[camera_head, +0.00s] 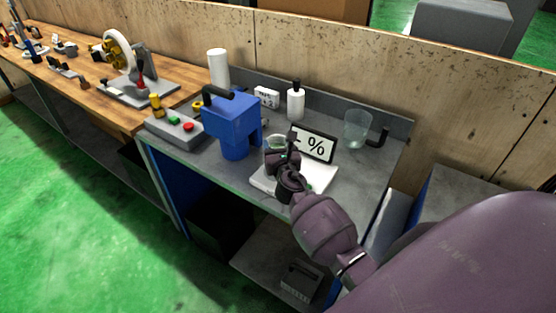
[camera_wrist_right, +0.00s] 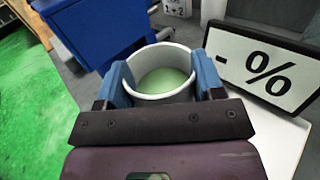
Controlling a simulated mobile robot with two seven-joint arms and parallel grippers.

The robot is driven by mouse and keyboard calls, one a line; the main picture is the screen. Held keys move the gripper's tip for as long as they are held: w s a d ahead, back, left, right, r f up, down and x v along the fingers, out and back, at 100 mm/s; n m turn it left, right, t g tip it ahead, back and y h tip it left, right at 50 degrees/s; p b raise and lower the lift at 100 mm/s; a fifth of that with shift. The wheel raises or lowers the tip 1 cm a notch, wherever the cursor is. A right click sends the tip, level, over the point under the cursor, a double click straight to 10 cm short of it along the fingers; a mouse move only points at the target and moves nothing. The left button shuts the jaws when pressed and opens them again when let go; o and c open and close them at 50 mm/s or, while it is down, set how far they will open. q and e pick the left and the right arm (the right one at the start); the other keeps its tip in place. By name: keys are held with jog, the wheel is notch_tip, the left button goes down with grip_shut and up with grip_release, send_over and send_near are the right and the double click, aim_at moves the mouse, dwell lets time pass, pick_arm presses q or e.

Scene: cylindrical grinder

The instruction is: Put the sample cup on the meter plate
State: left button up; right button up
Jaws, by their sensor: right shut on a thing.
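The sample cup (camera_wrist_right: 166,70) is a small pale cup with green liquid in it, upright between the blue fingers of my right gripper (camera_wrist_right: 165,82). In the head view the cup (camera_head: 276,141) shows just past my right gripper (camera_head: 283,153), which is shut on it. The meter is a white plate (camera_head: 318,180) with a black-framed "%" sign (camera_head: 314,146) at its back. The cup is over or beside the plate's back left part; I cannot tell whether it touches the plate. The plate also shows in the wrist view (camera_wrist_right: 285,143). My left gripper is not in view.
A blue grinder-like machine (camera_head: 231,122) stands close left of the cup. A white bottle (camera_head: 296,104) and a clear jug (camera_head: 357,129) stand behind the meter. A grey button box (camera_head: 173,130) is further left. The grey bench top is clear right of the plate.

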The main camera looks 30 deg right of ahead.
jog(key=shift+f+b, duration=0.3)
jog(key=shift+f, duration=0.3)
notch_tip(320, 180, down, 3)
jog(key=shift+f+b, duration=0.1)
jog(key=shift+b, duration=0.9)
jog(key=shift+f, duration=0.25)
jog(key=o, duration=0.9)
jog(key=shift+o, duration=0.8)
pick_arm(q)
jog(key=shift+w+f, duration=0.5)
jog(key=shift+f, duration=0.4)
